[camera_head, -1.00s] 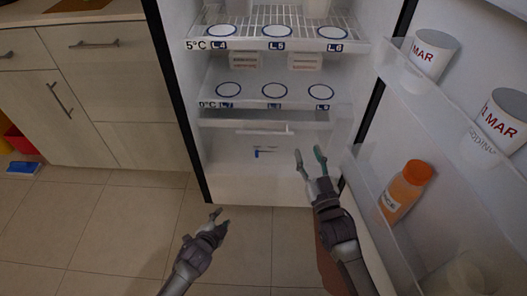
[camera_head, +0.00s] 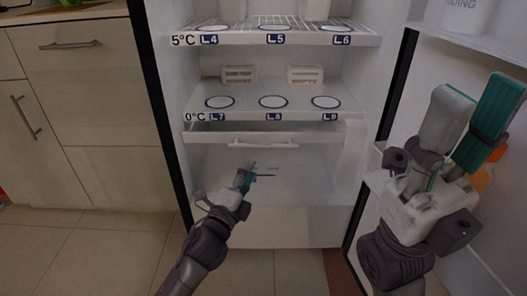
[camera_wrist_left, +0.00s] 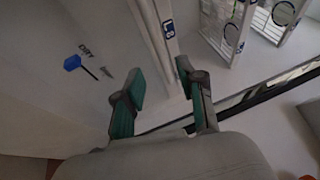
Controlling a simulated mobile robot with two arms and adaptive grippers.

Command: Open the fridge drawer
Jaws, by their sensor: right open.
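The white fridge drawer (camera_head: 215,152) sits under the lowest shelf, with a pale horizontal handle (camera_head: 265,144) across its upper front. The drawer looks shut. My left gripper (camera_head: 246,176) is in front of the drawer, a little below the handle in the head view. In the left wrist view its two green-padded fingers (camera_wrist_left: 160,80) are apart with nothing between them, near the drawer front (camera_wrist_left: 55,60). Contact with the handle cannot be told. My right gripper (camera_head: 468,115) is open and empty, raised close to the head camera, in front of the fridge door.
The open fridge door (camera_head: 395,100) stands at right. Two small labelled tubs (camera_head: 238,75) (camera_head: 305,76) sit on the shelf (camera_head: 180,135) above the drawer. Wooden cabinets (camera_head: 90,120) stand at left. The tiled floor (camera_head: 90,250) before the fridge is clear.

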